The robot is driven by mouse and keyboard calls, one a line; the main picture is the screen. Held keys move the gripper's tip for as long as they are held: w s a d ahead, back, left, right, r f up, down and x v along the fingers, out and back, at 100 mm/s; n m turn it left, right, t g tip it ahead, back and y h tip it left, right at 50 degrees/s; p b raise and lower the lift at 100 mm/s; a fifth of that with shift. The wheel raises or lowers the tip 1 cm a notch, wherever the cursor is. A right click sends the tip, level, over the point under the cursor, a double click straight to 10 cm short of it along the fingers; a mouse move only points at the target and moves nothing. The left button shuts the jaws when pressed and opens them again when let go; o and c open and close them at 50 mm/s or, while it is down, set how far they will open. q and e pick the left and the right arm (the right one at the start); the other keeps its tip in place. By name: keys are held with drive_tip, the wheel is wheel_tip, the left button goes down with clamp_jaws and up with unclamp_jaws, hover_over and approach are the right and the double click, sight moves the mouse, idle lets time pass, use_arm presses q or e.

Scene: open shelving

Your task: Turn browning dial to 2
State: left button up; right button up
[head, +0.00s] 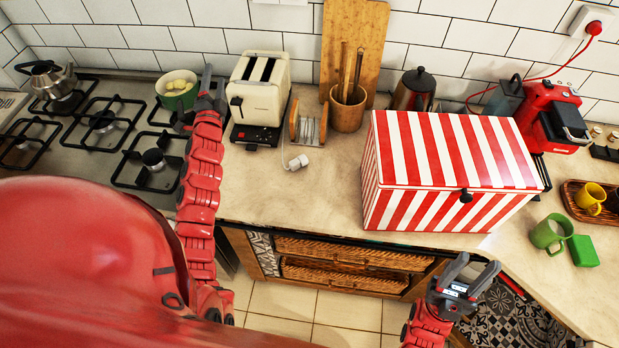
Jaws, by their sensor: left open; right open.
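The cream two-slot toaster (260,88) stands upright on the counter against the tiled wall. Its black base (254,134) carries small red marks, and a black knob or lever (236,101) sits on its left end. I cannot make out which of these is the browning dial, or its setting. My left gripper (208,88) is open, just left of the toaster and apart from it, with its fingers pointing toward the wall. My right gripper (470,272) is open and empty in front of the counter, below the striped box.
A gas stove (120,88) with a green pot (178,90) lies left of my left gripper. A rack (308,125), a white plug (298,162) and a utensil holder (347,110) are right of the toaster. Counter in front of the toaster is clear.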

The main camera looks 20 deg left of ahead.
use_arm(q)
drive_tip(key=s+d+f+m+g+h, duration=0.1)
drive_tip(key=s+d+f+m+h, duration=0.2)
drive_tip(key=d+m+h, duration=0.4)
drive_tip(key=s+d+f+m+g+h+b, duration=0.1)
drive_tip(key=s+d+f+m+h, duration=0.2)
drive_tip(key=d, duration=1.1)
drive_tip(key=s+d+f+m+g+h+b, duration=0.1)
drive_tip(key=s+d+f+m+h, duration=0.3)
drive_tip(key=d+m+h, duration=0.7)
drive_tip(key=s+h, duration=0.1)
drive_tip(key=s, duration=0.1)
drive_tip(key=shift+s+d+h, duration=0.3)
drive_tip(key=shift+s, duration=0.1)
